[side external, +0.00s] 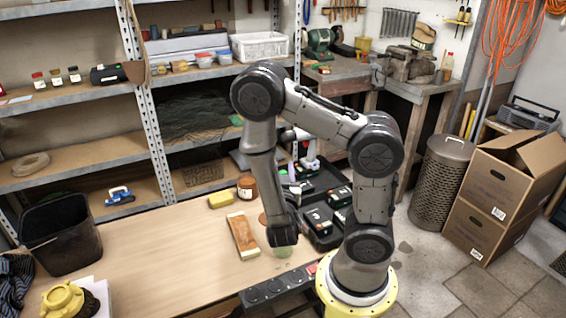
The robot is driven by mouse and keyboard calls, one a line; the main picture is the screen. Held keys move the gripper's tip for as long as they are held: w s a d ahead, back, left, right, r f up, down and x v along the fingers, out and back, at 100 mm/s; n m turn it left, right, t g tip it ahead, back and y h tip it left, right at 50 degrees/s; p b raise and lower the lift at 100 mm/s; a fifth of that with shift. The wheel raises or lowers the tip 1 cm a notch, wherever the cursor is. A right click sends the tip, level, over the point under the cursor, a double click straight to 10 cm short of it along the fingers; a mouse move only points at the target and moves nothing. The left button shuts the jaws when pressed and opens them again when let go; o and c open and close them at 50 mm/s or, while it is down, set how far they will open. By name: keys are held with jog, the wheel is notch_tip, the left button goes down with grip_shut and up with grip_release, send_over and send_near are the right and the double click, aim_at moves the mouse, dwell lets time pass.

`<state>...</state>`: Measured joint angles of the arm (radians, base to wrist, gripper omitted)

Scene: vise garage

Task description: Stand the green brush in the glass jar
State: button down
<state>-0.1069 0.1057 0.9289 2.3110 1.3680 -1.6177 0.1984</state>
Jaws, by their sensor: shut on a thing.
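My gripper (284,226) points down over the right part of the wooden table, shut on a small green thing that looks like the green brush (287,238). Most of the brush is hidden by the dark fingers. A pale, see-through greenish shape, seemingly the glass jar (283,252), shows on the table directly below the fingers. I cannot tell whether the brush is inside the jar or only above or in front of it.
A wooden block with pale ends (242,235) lies just left of my gripper. A yellow sponge (221,200) and an amber jar (246,188) stand behind it. The table's left-centre (160,260) is clear.

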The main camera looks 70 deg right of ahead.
notch_tip(320, 180, down, 7)
dwell(0.8)
jog(key=shift+f, duration=0.15)
jog(key=shift+c, duration=2.3)
grip_release()
jog(key=v, duration=1.4)
jog(key=shift+d, duration=0.15)
